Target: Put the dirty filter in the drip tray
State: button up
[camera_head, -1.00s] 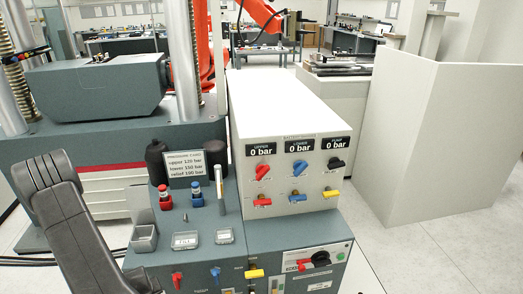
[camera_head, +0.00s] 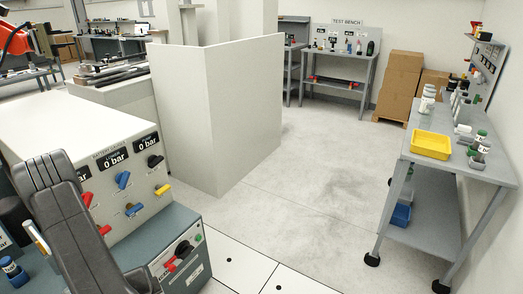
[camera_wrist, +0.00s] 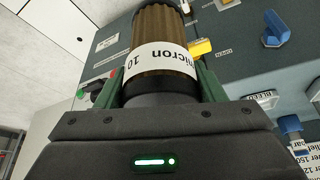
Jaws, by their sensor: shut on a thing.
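In the wrist view, my gripper (camera_wrist: 162,85) is shut on a filter (camera_wrist: 160,32) with brown pleats, a dark end and a white band reading "10 micron". Its green fingers sit on either side of the filter. In the head view, my arm rises at the lower left, and the held filter is not visible there. A shallow yellow tray (camera_head: 431,144) lies on the grey workbench (camera_head: 415,167) at the right, well away from my arm. I cannot tell from any label whether it is the drip tray.
The gauge cabinet (camera_head: 60,122) with coloured valve handles stands close by at the left. A pale partition (camera_head: 215,110) stands beyond it. Open floor (camera_head: 300,190) lies between them and the workbench. Bottles and jars (camera_head: 478,148) stand near the tray. A blue bin (camera_head: 400,214) sits below.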

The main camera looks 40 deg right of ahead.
aim_at(429, 147)
jog(key=z, duration=1.6)
jog(key=i+z, duration=0.1)
jog(key=z, duration=0.35)
jog(key=i+z, duration=0.1)
jog(key=z, duration=0.35)
jog(key=i+j+z, duration=0.1)
jog(key=z, duration=0.35)
jog(key=i+j, duration=1.15)
jog(key=j, duration=0.25)
